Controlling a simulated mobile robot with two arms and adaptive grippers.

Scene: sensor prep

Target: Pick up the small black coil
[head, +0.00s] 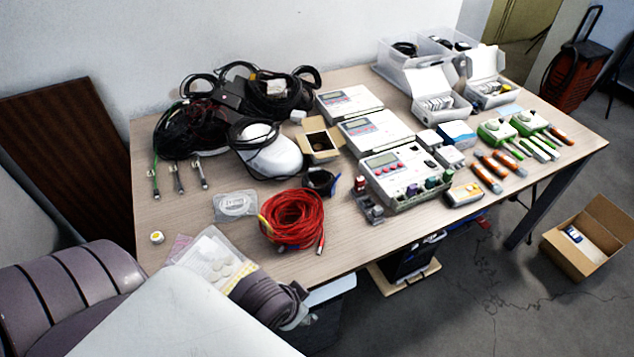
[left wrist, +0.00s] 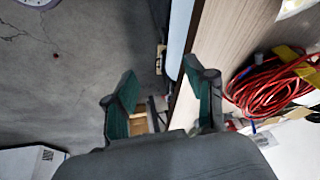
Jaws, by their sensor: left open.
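The small black coil (head: 320,181) lies on the table in the head view, just behind the red cable coil (head: 292,220) and in front of an open cardboard box. I cannot make it out surely in the left wrist view. My left gripper (left wrist: 163,92) is open with green pads and nothing between its fingers. It is at the table's front edge, with floor showing between the fingers. The red cable coil also shows to its right in the left wrist view (left wrist: 275,88). In the head view my left fingertips are hidden. My right gripper is not in view.
Larger black cable bundles (head: 275,95) and a white rounded device (head: 268,150) lie behind. White instruments (head: 405,172) stand to the right. A bagged white cable (head: 235,205) lies left of the red coil. The table's left front has some bare room.

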